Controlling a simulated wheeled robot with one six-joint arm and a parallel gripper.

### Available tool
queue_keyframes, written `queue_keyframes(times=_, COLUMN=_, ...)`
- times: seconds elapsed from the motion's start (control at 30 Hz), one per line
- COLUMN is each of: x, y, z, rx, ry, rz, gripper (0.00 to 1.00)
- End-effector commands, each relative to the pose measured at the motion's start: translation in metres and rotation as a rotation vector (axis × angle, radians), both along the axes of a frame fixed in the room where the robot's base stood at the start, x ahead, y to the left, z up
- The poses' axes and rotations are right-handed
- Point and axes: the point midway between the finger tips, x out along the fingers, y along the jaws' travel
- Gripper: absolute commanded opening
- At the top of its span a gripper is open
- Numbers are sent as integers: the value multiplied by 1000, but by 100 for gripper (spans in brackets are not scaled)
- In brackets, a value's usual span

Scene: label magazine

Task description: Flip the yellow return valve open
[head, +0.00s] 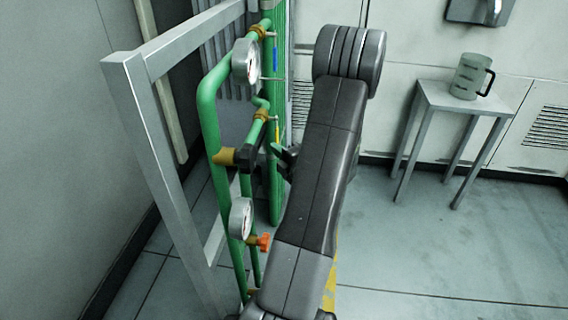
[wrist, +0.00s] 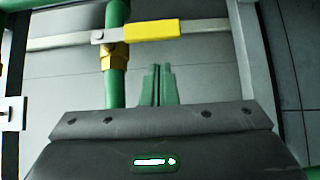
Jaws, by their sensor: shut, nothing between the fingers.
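The yellow return valve's handle (wrist: 152,30) is a yellow sleeve on a flat metal lever in the wrist view. Its lever lies crosswise to a green pipe, over a brass valve body (wrist: 115,55). In the head view the yellow handle (head: 277,131) is a thin upright strip beside the pipes. My gripper (wrist: 158,70) has its green fingers together and empty, below the yellow sleeve in the wrist picture, with a visible gap between. In the head view my gripper (head: 278,150) is partly hidden by my arm, close to the yellow handle.
A blue handle (head: 275,59) is above the yellow one, and an orange knob (head: 264,242) below. Round gauges (head: 245,62) and green pipes (head: 207,105) stand beside a metal frame (head: 140,110). A small table (head: 430,97) holds a mug (head: 468,77) at right.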

Motion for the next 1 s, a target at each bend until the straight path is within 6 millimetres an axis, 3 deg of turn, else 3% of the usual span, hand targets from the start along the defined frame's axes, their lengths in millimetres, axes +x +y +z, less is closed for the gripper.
queue_keyframes(times=0.23, x=22, y=-5, z=0, rx=-1, ry=-1, rz=0, gripper=0)
queue_keyframes(times=1.0, x=28, y=-7, z=-3, rx=-12, ry=-60, rz=0, gripper=0)
